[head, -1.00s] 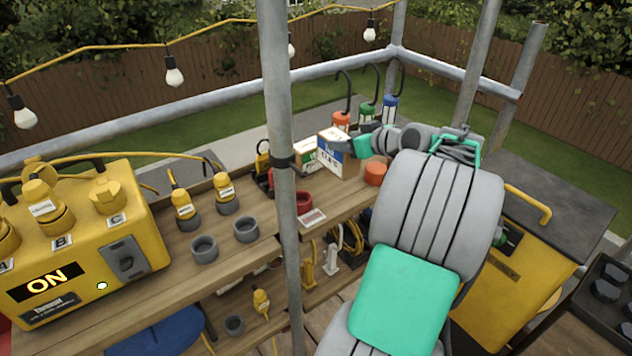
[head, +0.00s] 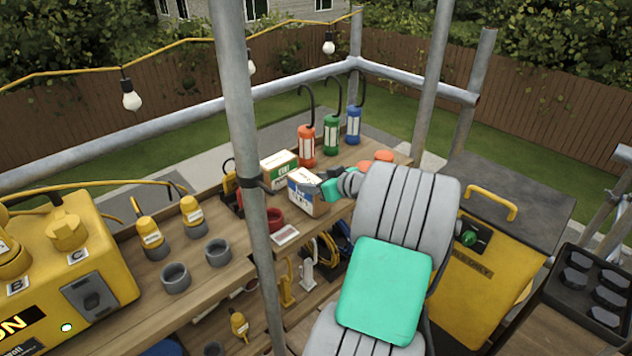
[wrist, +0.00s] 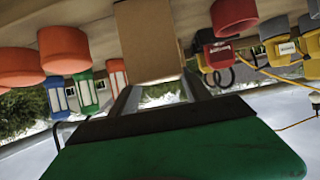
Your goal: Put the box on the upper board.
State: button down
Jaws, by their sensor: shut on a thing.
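A white box with a blue label (head: 303,199) is at the front part of the upper board (head: 245,267) in the head view. My gripper (head: 325,191) is shut on it from the right side. In the wrist view the box shows as a plain brown cardboard face (wrist: 150,40) between the two fingers of my gripper (wrist: 158,88). The box looks upright and close to the board; I cannot tell whether its underside touches the wood. My arm hides part of the board to the right.
A green-labelled box (head: 279,171) stands just behind. Orange (head: 306,145), green (head: 331,134) and blue (head: 353,125) lamps stand at the back right. A scaffold pole (head: 241,130) rises in front of the shelf.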

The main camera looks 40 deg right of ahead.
jog(key=shift+f, duration=0.1)
jog(key=shift+c, duration=2.4)
grip_release()
jog(key=shift+r+p, duration=0.3)
jog(key=b+v, duration=0.1)
jog(key=v, duration=1.1)
jog(key=shift+f, duration=0.2)
